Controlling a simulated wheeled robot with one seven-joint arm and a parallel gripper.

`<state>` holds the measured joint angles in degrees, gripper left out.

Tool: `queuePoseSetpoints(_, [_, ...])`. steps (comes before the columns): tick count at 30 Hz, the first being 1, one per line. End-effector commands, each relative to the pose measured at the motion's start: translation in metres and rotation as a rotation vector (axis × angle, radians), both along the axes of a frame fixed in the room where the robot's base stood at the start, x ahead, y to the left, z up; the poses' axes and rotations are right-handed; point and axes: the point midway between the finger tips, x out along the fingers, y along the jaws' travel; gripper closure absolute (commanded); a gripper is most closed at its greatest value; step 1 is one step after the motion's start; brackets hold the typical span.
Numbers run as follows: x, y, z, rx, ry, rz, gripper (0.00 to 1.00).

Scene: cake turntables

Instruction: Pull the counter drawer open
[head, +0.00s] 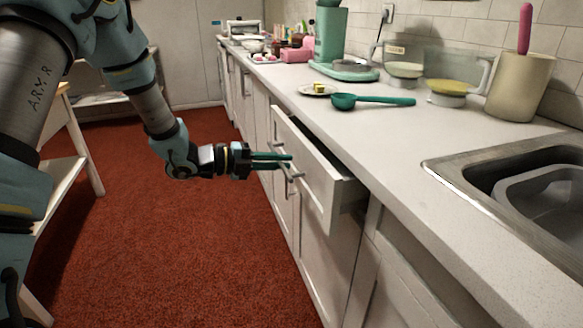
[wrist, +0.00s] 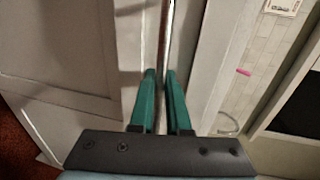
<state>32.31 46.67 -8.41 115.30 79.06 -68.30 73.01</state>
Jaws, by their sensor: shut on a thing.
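The counter drawer (head: 318,188) is partly open, its white front standing out from the cabinet below the counter. A bar handle (head: 289,173) is on its front. My gripper (head: 288,160) is at the drawer front with its green fingers around the handle. In the wrist view the fingers (wrist: 163,100) are shut on the metal bar of the handle (wrist: 166,40), which runs up between them. The inside of the drawer is mostly hidden by its front and the counter.
The white counter (head: 390,135) runs above the drawer, with a green ladle (head: 375,101), a small plate (head: 318,91) and a sink (head: 520,170) on it. Closed cabinet doors (head: 325,255) are below. The red carpet (head: 190,240) in front is clear. A shelf stand (head: 65,160) is at the left.

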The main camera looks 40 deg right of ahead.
Motion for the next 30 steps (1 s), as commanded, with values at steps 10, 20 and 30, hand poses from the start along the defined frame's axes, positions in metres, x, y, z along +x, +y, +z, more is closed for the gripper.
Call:
queuePoseSetpoints(10, [0.048, 0.108, -0.003, 0.001, 0.0, 0.009, 1.0])
queuePoseSetpoints(20, [0.085, 0.206, -0.002, 0.001, 0.001, 0.005, 1.0])
queuePoseSetpoints(30, [0.105, 0.26, -0.001, 0.0, 0.001, 0.001, 1.0])
